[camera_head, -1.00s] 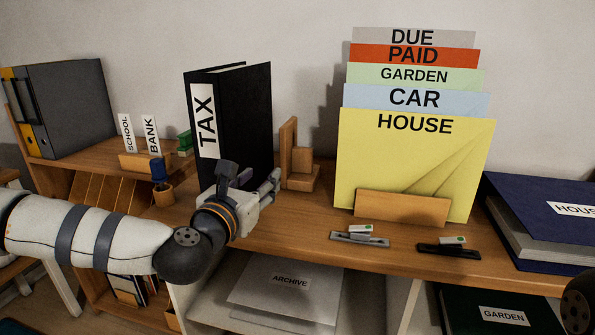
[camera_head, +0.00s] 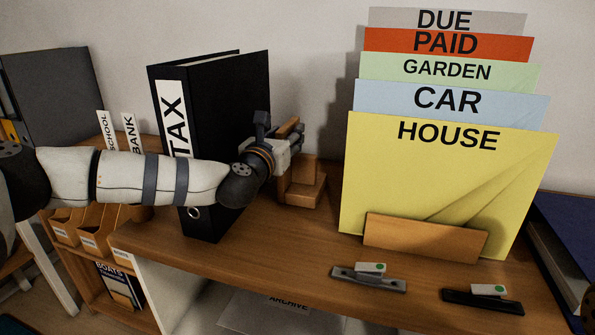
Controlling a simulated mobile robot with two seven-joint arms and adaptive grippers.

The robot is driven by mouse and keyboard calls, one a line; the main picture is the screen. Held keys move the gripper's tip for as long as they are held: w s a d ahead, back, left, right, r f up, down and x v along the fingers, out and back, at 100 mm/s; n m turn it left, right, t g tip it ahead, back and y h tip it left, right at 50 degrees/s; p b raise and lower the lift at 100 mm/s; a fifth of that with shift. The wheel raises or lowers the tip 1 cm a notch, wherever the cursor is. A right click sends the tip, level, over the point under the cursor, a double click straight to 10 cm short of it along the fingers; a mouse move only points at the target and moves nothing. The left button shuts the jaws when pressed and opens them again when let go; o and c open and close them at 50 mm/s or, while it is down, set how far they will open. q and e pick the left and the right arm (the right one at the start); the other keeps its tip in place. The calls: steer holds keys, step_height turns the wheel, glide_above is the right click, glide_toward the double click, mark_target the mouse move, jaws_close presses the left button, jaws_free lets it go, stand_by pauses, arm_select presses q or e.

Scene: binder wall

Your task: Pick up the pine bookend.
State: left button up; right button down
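The pine bookend (camera_head: 303,190) stands on the wooden shelf top, right of the black TAX binder (camera_head: 225,105). It has an upright panel and a stepped block at its foot. My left gripper (camera_head: 288,137) is at the upper part of the upright panel, whose top edge shows just above the fingers. The gripper and wrist hide much of the panel. I cannot tell whether the fingers are closed on it or only around it. The bookend rests on the shelf. My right gripper is out of view.
Colored folders (camera_head: 440,180) stand in a wooden holder (camera_head: 425,238) to the right. A blue binder (camera_head: 565,240) lies at the right edge. Shelf space before the bookend is clear.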

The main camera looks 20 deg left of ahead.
arm_select(q)
steer(key=shift+w, duration=1)
jaws_close()
steer(key=shift+r, duration=0.1)
